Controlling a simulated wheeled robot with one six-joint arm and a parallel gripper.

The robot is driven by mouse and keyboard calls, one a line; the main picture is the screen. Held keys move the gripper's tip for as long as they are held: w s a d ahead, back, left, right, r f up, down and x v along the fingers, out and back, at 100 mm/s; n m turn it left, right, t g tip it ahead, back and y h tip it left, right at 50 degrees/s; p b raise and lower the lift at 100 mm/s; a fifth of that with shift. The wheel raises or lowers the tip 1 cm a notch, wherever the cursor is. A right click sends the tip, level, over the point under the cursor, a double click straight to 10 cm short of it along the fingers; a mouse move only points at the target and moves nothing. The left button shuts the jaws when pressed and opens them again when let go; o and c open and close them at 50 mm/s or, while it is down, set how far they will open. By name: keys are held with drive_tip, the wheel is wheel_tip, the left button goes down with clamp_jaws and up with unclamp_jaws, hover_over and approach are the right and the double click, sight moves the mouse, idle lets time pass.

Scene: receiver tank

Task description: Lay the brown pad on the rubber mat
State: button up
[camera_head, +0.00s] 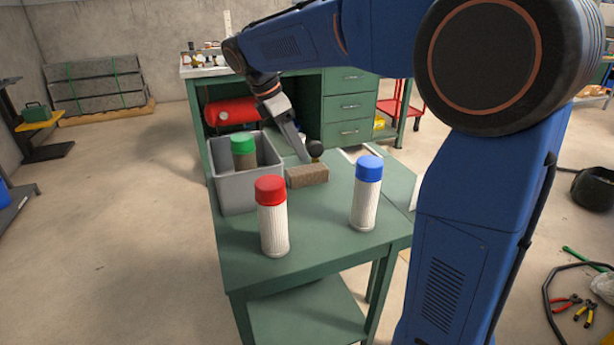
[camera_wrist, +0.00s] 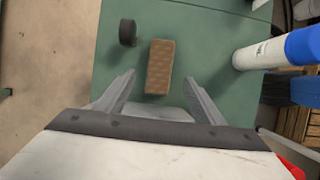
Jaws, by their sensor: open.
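The brown pad (camera_head: 307,176) lies on the green table, right of the grey bin. In the wrist view the brown pad (camera_wrist: 160,66) lies ahead of my gripper, its near end between the two fingertips in the picture. My gripper (camera_wrist: 160,78) is open and empty, with a gap on each side of the pad. In the head view my gripper (camera_head: 305,156) reaches down just behind the pad; I cannot tell its exact height above the table. I cannot make out a rubber mat in either view.
A red-capped canister (camera_head: 272,217) and a blue-capped one (camera_head: 366,194) stand on the table in front. The grey bin (camera_head: 236,192) holds a green-capped one (camera_head: 243,150).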

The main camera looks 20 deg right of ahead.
sight(307, 169)
drive_tip(key=x, duration=1)
drive_tip(key=shift+a+f, duration=0.1)
drive_tip(key=c, duration=1.3)
